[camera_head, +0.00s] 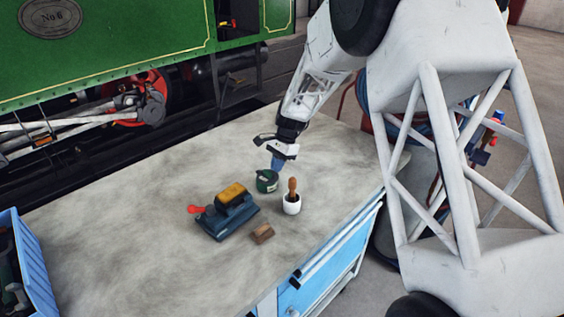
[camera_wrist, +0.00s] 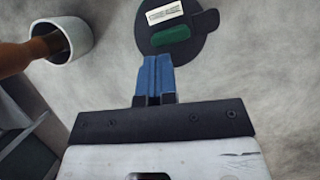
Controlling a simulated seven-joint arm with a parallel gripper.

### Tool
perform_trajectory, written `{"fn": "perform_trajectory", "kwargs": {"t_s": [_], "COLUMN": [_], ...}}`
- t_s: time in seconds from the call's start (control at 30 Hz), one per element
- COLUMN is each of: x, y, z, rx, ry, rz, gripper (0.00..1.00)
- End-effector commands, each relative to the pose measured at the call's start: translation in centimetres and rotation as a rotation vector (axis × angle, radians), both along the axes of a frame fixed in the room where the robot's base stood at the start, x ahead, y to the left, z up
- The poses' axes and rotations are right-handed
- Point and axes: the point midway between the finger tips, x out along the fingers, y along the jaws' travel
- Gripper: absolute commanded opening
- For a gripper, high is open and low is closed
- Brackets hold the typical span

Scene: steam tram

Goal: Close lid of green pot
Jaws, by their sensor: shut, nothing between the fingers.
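The small green pot (camera_head: 266,184) stands on the worktable, with a dark top. In the wrist view, a dark round shape at the pot (camera_wrist: 150,42) carries a white label and a green piece, with a rounded tab at its right. I cannot tell clearly how far the lid stands open. My gripper (camera_head: 277,165) points down just above and beside the pot. Its blue fingers (camera_wrist: 155,58) are shut together and empty, with their tips near the edge of the dark round shape. Whether they touch it is unclear.
A white cup (camera_head: 292,206) with a wooden-handled tool stands close to the pot. A dark blue device (camera_head: 228,217) with a yellow top and red knob, and a small brown block (camera_head: 263,233), lie nearer. A blue crate (camera_head: 30,262) is at left. The table's left middle is clear.

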Motion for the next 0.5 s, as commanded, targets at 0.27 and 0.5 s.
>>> {"fn": "perform_trajectory", "kwargs": {"t_s": [0.27,0.5], "x": [-0.20,-0.70], "y": [0.20,0.59], "z": [-0.01,0.02], "rx": [0.000,0.000], "ry": [0.000,0.000], "rz": [0.000,0.001], "gripper": [0.00,0.00]}}
